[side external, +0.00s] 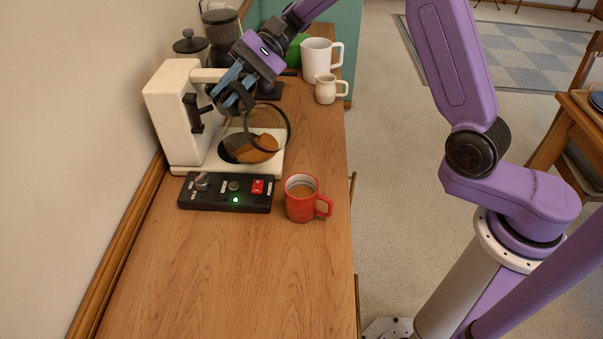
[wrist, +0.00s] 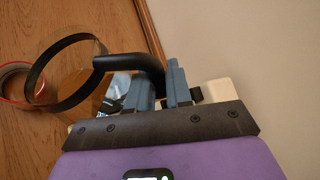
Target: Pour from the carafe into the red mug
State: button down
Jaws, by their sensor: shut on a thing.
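The carafe (side external: 256,147) is clear glass with a dark rim, a black handle and brown liquid inside. My gripper (side external: 228,96) is shut on its handle. The carafe is tilted, its open rim turned toward the mug side, in front of the coffee machine. In the wrist view the carafe's rim (wrist: 63,92) and black handle (wrist: 140,62) show beside my gripper's fingers (wrist: 168,85). The red mug (side external: 299,206) stands upright on the counter, right of and nearer than the carafe, with something brown inside. Its rim also shows in the wrist view (wrist: 4,98), partly behind the carafe. No falling stream is visible.
The cream coffee machine (side external: 165,110) stands behind the carafe. A black control box (side external: 215,204) with a green light lies left of the mug. A white mug (side external: 316,62), a small cream jug (side external: 325,93) and a grinder (side external: 221,30) stand farther back. The near counter is clear.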

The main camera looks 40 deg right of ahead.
jog(key=shift+w+a+r+m+g, duration=0.1)
jog(key=shift+w+r+m+g, duration=0.2)
jog(key=shift+r, duration=0.35)
jog(key=shift+w+a+r+m+g, duration=0.1)
jog(key=shift+w+r+m, duration=0.1)
jog(key=shift+w+r, duration=0.3)
jog(key=w+a+r+m+g+h+p, duration=0.1)
jog(key=w+m+g+p, duration=0.2)
jog(key=w, duration=0.3)
jog(key=shift+w+a+r+m+g, duration=0.3)
jog(key=shift+a+r+m, duration=0.1)
jog(key=shift+m, duration=0.4)
